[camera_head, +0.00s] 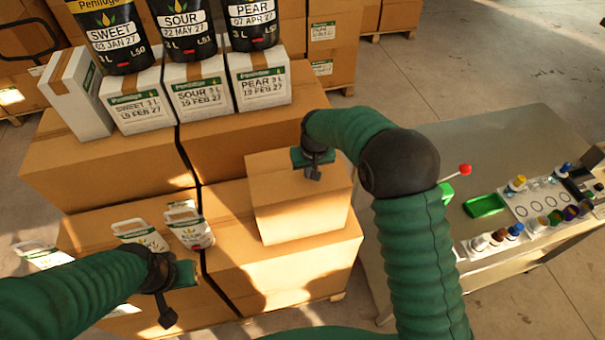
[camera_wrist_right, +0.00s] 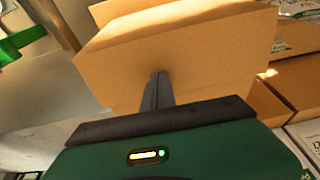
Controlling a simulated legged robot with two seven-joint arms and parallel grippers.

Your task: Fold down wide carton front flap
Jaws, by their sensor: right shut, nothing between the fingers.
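A plain brown carton (camera_head: 300,215) sits on a larger brown box, right of centre in the head view. My right gripper (camera_head: 313,173) is shut and empty over the carton's upper part. In the right wrist view, my right gripper's fingers (camera_wrist_right: 158,78) are together in front of a broad cardboard panel of the carton (camera_wrist_right: 215,60). I cannot tell whether they touch it, or which panel is the wide front flap. My left gripper (camera_head: 167,318) looks shut, with nothing seen in it, low at the left over the boxes.
Large brown boxes (camera_head: 110,170) fill the left and middle. White labelled cartons (camera_head: 200,88) carry dark pouches (camera_head: 183,25) at the back. A grey table (camera_head: 530,130) with a green tray (camera_head: 485,206) and small bottles stands right.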

